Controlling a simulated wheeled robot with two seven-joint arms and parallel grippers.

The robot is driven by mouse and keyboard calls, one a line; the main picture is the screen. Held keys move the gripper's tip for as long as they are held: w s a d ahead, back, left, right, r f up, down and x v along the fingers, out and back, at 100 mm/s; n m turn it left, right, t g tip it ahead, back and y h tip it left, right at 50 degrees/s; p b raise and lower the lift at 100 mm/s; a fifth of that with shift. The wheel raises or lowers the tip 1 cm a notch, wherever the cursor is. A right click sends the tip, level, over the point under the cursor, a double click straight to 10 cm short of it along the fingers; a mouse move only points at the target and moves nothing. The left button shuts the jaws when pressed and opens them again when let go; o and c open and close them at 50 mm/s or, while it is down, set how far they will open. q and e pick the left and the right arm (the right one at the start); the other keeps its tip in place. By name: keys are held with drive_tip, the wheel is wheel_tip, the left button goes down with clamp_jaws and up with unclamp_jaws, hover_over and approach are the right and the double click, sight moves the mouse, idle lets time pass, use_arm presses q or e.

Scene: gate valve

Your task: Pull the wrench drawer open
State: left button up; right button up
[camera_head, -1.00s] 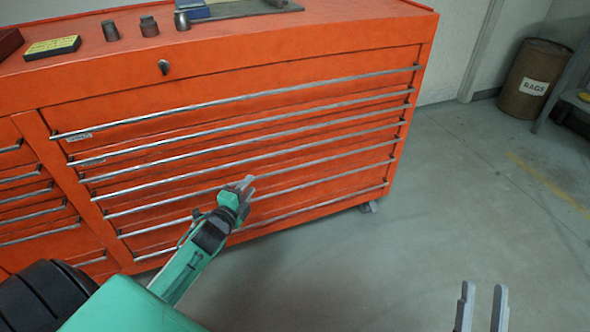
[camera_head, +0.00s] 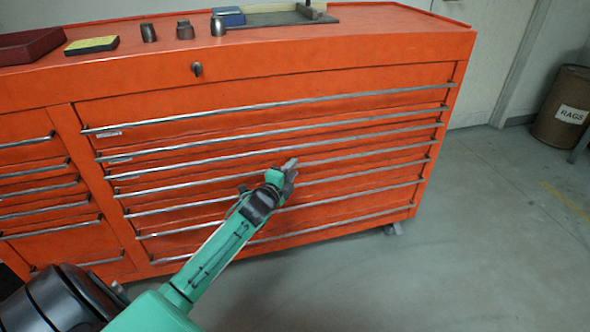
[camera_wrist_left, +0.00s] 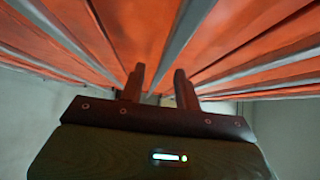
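The orange tool chest (camera_head: 270,85) has a wide bank of drawers with long silver bar handles, all shut flush. Small labels (camera_head: 110,133) sit on the upper drawers, too small to read, so I cannot tell which is the wrench drawer. My left gripper (camera_head: 290,168) is in front of the middle drawers, close to their handles. In the left wrist view its two fingers (camera_wrist_left: 158,80) stand apart. A silver handle bar (camera_wrist_left: 188,30) lines up with the gap between them, and contact cannot be told. My right gripper is out of view.
On the chest top are a yellow-topped box (camera_head: 92,45), several small metal pieces (camera_head: 184,30), a blue box (camera_head: 229,15) and a dark red tray (camera_head: 30,47). A rags bin (camera_head: 566,105) stands at the far right. The floor (camera_head: 480,240) right of the chest is clear.

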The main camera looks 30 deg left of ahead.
use_arm(q)
drive_tip(key=shift+w+a, duration=0.1)
drive_tip(key=shift+w, duration=1.15)
clamp_jaws()
